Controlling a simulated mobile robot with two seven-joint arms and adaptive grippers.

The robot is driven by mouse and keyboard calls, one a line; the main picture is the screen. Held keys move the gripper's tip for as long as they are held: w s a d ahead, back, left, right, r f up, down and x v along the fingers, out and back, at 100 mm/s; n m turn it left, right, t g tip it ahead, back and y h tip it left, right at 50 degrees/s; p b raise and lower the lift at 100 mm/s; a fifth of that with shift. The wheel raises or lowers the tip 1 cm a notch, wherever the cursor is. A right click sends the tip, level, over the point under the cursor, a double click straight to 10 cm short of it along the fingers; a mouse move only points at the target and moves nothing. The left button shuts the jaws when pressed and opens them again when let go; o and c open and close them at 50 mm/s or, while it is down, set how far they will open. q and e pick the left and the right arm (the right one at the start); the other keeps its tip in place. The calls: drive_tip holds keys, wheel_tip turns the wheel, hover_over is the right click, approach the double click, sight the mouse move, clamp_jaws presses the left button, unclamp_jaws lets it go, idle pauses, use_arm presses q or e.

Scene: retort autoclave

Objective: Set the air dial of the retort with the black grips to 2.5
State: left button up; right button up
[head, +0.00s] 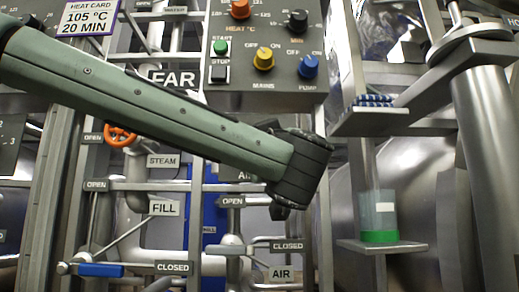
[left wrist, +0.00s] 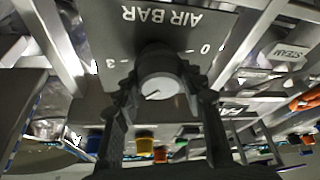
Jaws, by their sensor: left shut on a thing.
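The air dial (left wrist: 160,86) is a round pale grey knob on a dark plate (left wrist: 205,50) marked AIR BAR, upside down in the left wrist view. The plate shows a 3 at left and a 0 at right. A short dark line shows on the knob's face, toward its lower left. My left gripper (left wrist: 162,80) is shut on the dial, one dark finger on each side. In the head view my left arm crosses from the left and its dark wrist hides the dial. No black grips can be made out. My right gripper is not in view.
A control box (head: 265,75) with coloured knobs hangs above my left arm. Pipes, an orange handwheel (head: 120,135) and a blue lever (head: 101,270) lie below it. At right, a shelf (head: 382,247) holds a clear container with a green base (head: 379,215).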

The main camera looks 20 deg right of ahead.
use_arm(q)
drive_tip(key=shift+m+h, duration=0.4)
drive_tip(key=shift+m, duration=0.3)
drive_tip(key=o, duration=1.2)
drive_tip(key=shift+c, duration=0.2)
drive_tip(key=v, duration=1.2)
